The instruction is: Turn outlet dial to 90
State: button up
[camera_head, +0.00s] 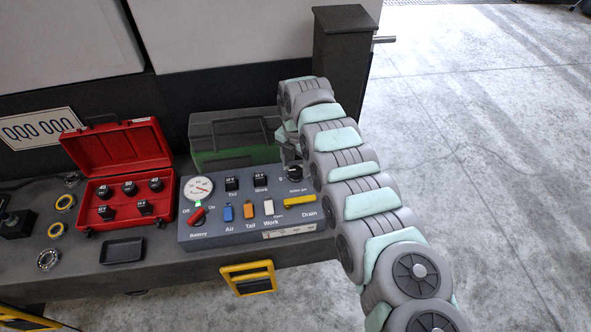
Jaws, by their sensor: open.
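The grey control panel box (190,233) stands on the bench. A black round dial (294,175) sits at its upper right, above a small label that I cannot read clearly. My gripper (288,160) points down just above and behind this dial. Its jaws are open and hold nothing visible. I cannot tell whether a fingertip touches the dial. The dial's exact setting is too small to read. A white round gauge (198,188) with a red scale is at the panel's upper left.
The panel also has a red lever (198,216), a yellow Drain handle (291,204), and several small coloured switches. A red open case (118,150) with black sockets and a black tray (122,251) are to the left. A dark green-lit bin (215,140) stands behind the panel.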

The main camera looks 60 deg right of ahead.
jog(key=shift+f, duration=0.9)
jog(key=shift+c, duration=0.2)
grip_shut()
